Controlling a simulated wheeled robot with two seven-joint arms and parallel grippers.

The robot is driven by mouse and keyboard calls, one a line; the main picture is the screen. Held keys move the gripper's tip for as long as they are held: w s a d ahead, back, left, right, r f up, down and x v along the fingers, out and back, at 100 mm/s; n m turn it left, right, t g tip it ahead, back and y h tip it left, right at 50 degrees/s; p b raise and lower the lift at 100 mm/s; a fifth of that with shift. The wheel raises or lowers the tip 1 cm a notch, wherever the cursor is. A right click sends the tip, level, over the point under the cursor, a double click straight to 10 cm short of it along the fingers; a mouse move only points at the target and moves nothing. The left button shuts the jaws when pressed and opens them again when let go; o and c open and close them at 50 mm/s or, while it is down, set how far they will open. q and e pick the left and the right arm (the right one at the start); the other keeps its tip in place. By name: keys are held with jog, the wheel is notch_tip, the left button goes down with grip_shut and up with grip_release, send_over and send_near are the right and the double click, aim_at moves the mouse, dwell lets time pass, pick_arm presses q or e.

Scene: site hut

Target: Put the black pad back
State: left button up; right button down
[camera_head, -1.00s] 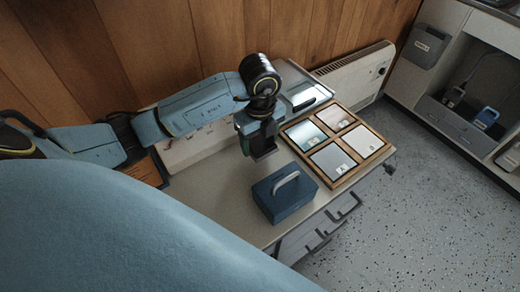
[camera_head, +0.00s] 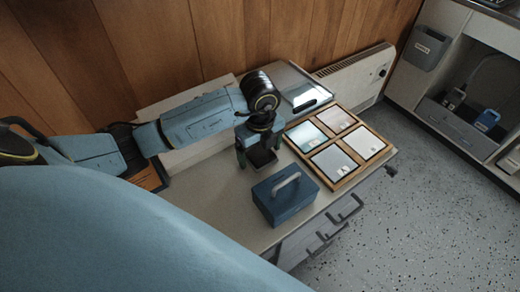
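My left gripper (camera_head: 260,153) hangs pointing down over the bench, behind the blue box. Its fingers show apart, with a dark square shape between and below them. I cannot tell whether this shape is the black pad held there or part of the gripper. A wooden frame (camera_head: 357,178) to the right of the gripper has four compartments, each showing a light face: teal, pinkish, grey and white. A small black piece (camera_head: 305,104) lies on a pale glossy tray (camera_head: 288,79) behind the frame; I cannot tell what it is. My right gripper is not in view.
A blue box (camera_head: 287,199) with a grey handle stands on the bench (camera_head: 222,197), close in front of the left gripper. A white heater (camera_head: 352,74) is on the wall behind. A grey cabinet (camera_head: 455,50) stands at the right. The bench left of the box is clear.

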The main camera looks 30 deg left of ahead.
aim_at(260, 153)
pick_arm(q)
jog(key=shift+r, duration=0.2)
notch_tip(260, 153, up, 4)
jog(key=shift+w+r+p, duration=0.1)
jog(key=shift+r+p, duration=0.15)
jog(key=shift+p, duration=0.45)
notch_tip(260, 153, up, 8)
jog(key=p, duration=0.1)
jog(key=shift+f, duration=0.25)
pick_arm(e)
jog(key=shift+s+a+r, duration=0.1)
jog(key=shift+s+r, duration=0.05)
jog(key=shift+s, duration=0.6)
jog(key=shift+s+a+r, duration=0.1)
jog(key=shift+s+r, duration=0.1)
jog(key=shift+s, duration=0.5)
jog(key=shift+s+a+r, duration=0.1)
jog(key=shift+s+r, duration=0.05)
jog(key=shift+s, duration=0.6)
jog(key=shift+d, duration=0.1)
